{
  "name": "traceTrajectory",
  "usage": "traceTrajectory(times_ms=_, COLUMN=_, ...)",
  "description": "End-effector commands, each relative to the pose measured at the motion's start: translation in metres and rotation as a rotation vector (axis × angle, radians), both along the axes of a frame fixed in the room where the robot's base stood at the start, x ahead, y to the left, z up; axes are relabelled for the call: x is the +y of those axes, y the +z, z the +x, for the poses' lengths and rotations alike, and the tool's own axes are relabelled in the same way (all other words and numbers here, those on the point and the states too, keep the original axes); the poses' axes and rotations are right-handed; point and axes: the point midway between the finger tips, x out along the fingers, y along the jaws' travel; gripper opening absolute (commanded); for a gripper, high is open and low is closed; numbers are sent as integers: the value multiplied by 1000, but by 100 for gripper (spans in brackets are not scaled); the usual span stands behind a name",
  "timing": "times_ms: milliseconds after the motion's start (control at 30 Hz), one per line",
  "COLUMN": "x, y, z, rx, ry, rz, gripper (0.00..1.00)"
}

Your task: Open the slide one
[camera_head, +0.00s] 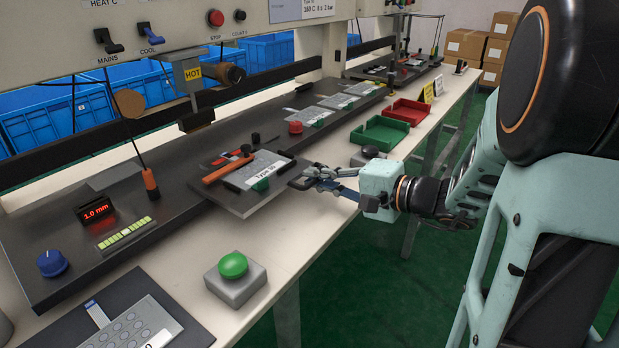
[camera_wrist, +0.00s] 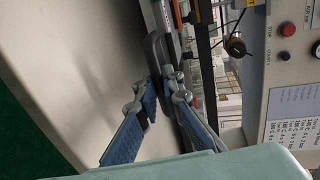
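The slide (camera_head: 240,205) is a dark flat plate that juts out past the front edge of the dark bench panel. It carries a grey keypad film (camera_head: 256,170) with a white "Type" label, a red-orange bar (camera_head: 228,168) and a green button (camera_head: 261,185). A dark handle sits at its right front corner; in the wrist view the handle (camera_wrist: 155,52) is a rounded bar. My gripper (camera_head: 305,178) is at this handle. In the wrist view my gripper's blue-padded fingers (camera_wrist: 160,85) converge with the bar between their tips; the exact contact is partly hidden.
A green push button on a grey box (camera_head: 235,279) stands on the pale bench at the front. Green (camera_head: 380,133) and red (camera_head: 412,112) trays lie farther right. Another plate with a keypad (camera_head: 135,325) is at the bottom left. Overhead hangs a "HOT" press unit (camera_head: 194,75).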

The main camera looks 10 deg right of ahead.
Motion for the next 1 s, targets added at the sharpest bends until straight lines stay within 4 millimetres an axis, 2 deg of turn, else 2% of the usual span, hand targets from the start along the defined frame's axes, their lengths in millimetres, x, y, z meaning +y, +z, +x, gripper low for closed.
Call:
traceTrajectory(times_ms=33, x=0, y=1, z=1, rx=-3, ry=0, rz=0, gripper=12)
traceTrajectory(times_ms=167, x=0, y=1, z=1, rx=-1, ry=0, rz=0, gripper=25)
traceTrajectory(times_ms=433, x=0, y=0, z=0, rx=-1, ry=0, rz=0, gripper=25)
traceTrajectory(times_ms=567, x=-7, y=2, z=-5, rx=-1, ry=-4, rz=-1, gripper=25)
traceTrajectory(times_ms=1000, x=-67, y=21, z=-64, rx=-1, ry=-5, rz=0, gripper=25)
